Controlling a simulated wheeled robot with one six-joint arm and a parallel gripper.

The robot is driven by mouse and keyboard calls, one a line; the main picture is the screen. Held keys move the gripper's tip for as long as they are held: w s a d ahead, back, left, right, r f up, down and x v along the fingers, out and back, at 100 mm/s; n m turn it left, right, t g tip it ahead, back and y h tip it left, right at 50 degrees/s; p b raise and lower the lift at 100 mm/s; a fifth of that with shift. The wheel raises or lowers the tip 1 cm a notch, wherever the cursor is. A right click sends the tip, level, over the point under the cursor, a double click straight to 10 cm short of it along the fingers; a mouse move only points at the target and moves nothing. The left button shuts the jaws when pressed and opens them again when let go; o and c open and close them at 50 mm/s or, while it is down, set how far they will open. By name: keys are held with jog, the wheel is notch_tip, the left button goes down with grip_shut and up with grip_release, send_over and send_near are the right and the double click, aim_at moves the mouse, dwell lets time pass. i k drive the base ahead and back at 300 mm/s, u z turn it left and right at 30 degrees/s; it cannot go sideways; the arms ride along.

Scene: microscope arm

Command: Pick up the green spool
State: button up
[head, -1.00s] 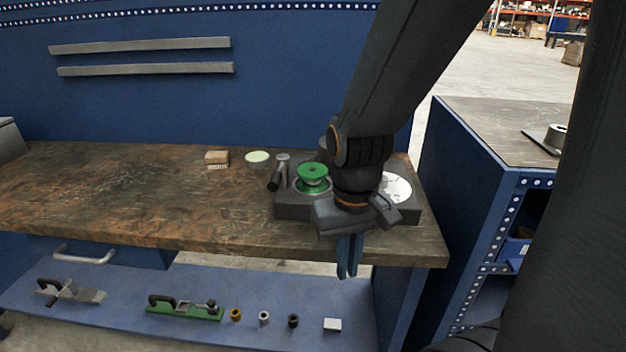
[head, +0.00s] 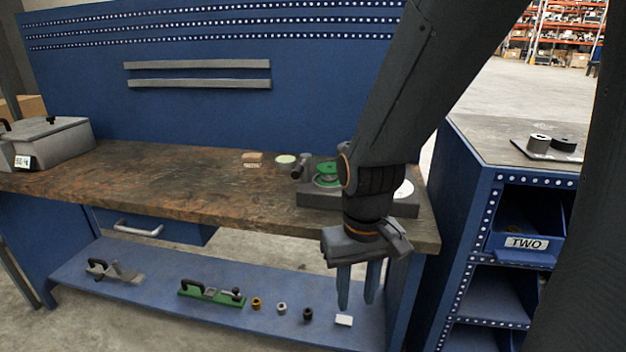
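The green spool (head: 327,169) sits upright on the dark fixture (head: 315,195) near the right end of the workbench. My arm partly hides the spool's right side and part of the fixture. My gripper (head: 357,308) points down in front of the bench's front edge, lower than the spool and to its right in the picture. Its two blue-grey fingers are apart with nothing between them.
The workbench (head: 180,190) is mostly clear on its left, with a grey case (head: 55,143) at the far left. A blue cabinet (head: 480,190) stands at right.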

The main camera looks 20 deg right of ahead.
aim_at(329, 177)
jog(key=u, duration=1.55)
jog(key=i, duration=1.1)
jog(key=z, duration=2.8)
